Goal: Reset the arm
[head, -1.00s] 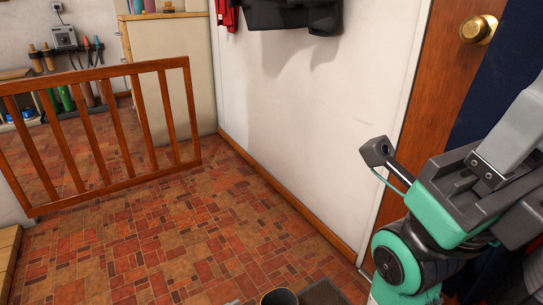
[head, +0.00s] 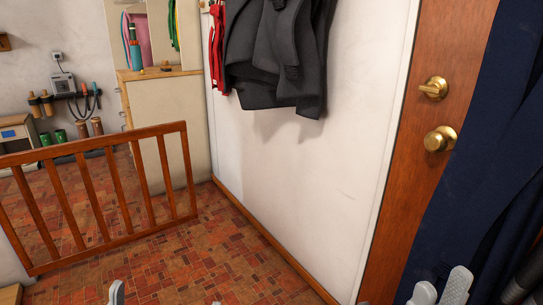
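My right gripper (head: 440,290) shows at the bottom right edge. Its two pale grey fingers point up with a gap between them, and nothing is seen held there. My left gripper barely enters the view: a pale grey tip (head: 116,292) shows at the bottom left, and a tiny pale speck shows further right on the bottom edge. The rest of both arms is below the picture or hidden.
A wooden gate (head: 98,190) stands at left. A brown door (head: 405,200) with brass knobs is at right, beside dark blue cloth (head: 480,140). Dark jackets (head: 280,60) hang on the white wall. The tiled floor (head: 190,250) between gate and wall looks clear.

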